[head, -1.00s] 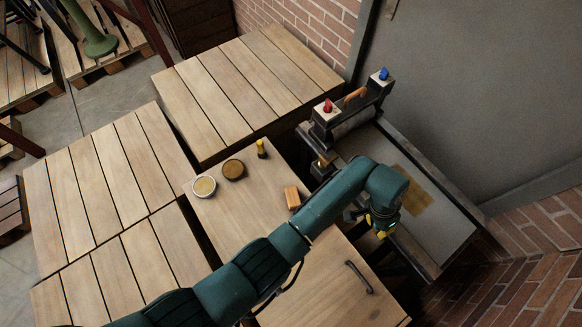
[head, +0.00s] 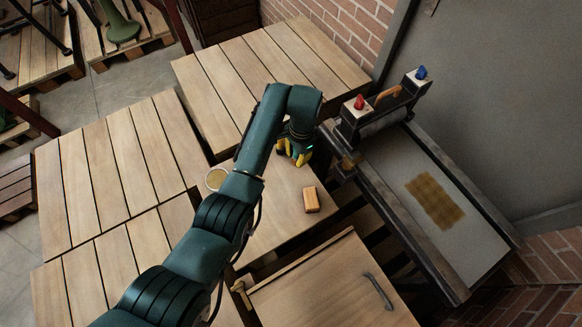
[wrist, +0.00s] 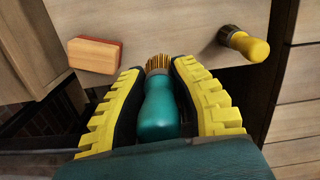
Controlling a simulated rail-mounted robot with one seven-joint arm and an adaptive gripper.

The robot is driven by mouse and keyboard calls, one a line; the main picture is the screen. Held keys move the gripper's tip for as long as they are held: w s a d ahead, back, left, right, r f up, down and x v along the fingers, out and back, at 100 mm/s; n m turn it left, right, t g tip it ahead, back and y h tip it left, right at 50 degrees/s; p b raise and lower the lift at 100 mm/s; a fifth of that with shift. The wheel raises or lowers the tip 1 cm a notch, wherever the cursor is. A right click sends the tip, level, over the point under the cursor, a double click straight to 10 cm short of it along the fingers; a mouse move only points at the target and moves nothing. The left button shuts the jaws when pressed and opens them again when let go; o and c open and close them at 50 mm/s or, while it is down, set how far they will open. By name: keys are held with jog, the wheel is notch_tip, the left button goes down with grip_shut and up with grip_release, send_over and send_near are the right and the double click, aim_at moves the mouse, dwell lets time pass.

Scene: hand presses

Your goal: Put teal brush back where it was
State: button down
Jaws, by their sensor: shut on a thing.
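My gripper (wrist: 160,115) is shut on the teal brush (wrist: 158,115), whose tan bristles point away from my palm in the wrist view. A yellow-handled brush (wrist: 245,44) stands on the table to the right of my gripper in the wrist view. Whether the teal brush touches the table, I cannot tell.
An orange-and-wood block (head: 311,200) lies on the table. The hand press (head: 430,195) with red and blue knobs stands at the right. Slatted wooden tables are at the left and back.

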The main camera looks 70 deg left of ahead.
aim_at(295, 176)
notch_tip(295, 176, down, 10)
jog(key=b, duration=0.4)
jog(key=shift+r+b, duration=0.1)
jog(key=shift+b, duration=0.25)
jog(key=shift+f, duration=0.2)
jog(key=c, duration=1)
grip_release()
jog(key=shift+r, duration=0.1)
jog(key=r+p, duration=0.1)
jog(key=r, duration=0.3)
jog(key=r+p, duration=0.2)
jog(key=r, duration=0.2)
jog(key=w+r+p, duration=0.1)
jog(key=r+p, duration=0.1)
jog(key=r, duration=0.2)
jog(key=shift+a+r, duration=0.1)
jog(key=shift+a, duration=0.15)
